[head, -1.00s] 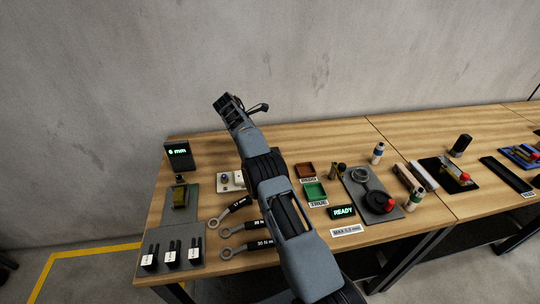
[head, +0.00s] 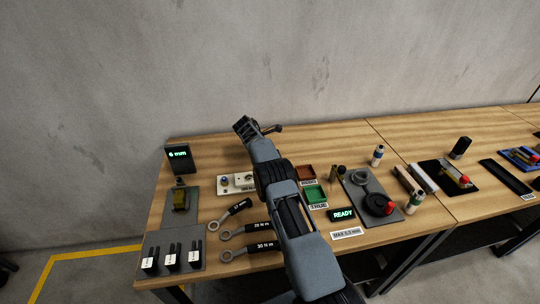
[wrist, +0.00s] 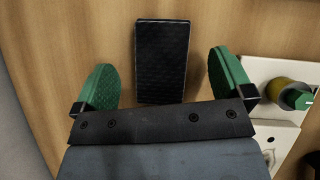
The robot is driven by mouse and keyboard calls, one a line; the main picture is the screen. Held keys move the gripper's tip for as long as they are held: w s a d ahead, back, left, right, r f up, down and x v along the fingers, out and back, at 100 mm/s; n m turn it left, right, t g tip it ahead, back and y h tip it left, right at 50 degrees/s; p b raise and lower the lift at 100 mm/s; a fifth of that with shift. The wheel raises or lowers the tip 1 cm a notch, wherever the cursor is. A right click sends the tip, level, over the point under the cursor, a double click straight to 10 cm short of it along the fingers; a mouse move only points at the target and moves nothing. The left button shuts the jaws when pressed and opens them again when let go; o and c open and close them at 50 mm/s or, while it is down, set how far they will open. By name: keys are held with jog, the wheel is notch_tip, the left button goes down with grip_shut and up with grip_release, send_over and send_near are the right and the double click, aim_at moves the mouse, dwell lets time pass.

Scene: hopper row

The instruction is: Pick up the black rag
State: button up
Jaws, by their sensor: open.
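The black rag (wrist: 162,62) shows in the wrist view as a flat, dark rectangle with a quilted texture, lying on the wooden bench top. My gripper (wrist: 162,85) has its two green fingers spread apart, one on each side of the rag in the picture. The fingers appear apart from the rag, with wood showing between, and nothing is held. In the head view my gripper (head: 243,124) is over the back part of the left bench. I cannot make out the rag there; my arm may hide it.
A white box with knobs (wrist: 275,85) sits close right of my right finger. In the head view are a 6 mm display (head: 178,156), wrenches (head: 240,230), a red tray (head: 305,172) and a green tray (head: 315,194). The concrete wall (head: 300,60) stands behind the bench.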

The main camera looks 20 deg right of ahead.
jog(key=shift+d+f, duration=0.25)
jog(key=shift+f, duration=0.15)
jog(key=shift+c, duration=0.3)
jog(key=c, duration=1.1)
jog(key=shift+r+b, duration=0.6)
jog(key=shift+r, duration=1.05)
jog(key=shift+s+r+b, duration=0.6)
jog(key=shift+s+r, duration=1.05)
jog(key=shift+s, duration=0.7)
jog(key=shift+s+r+b, duration=0.6)
jog(key=shift+s+r, duration=1)
jog(key=shift+s, duration=0.7)
jog(key=shift+s+r+b, duration=0.6)
jog(key=shift+s+r, duration=1.05)
jog(key=shift+s, duration=0.7)
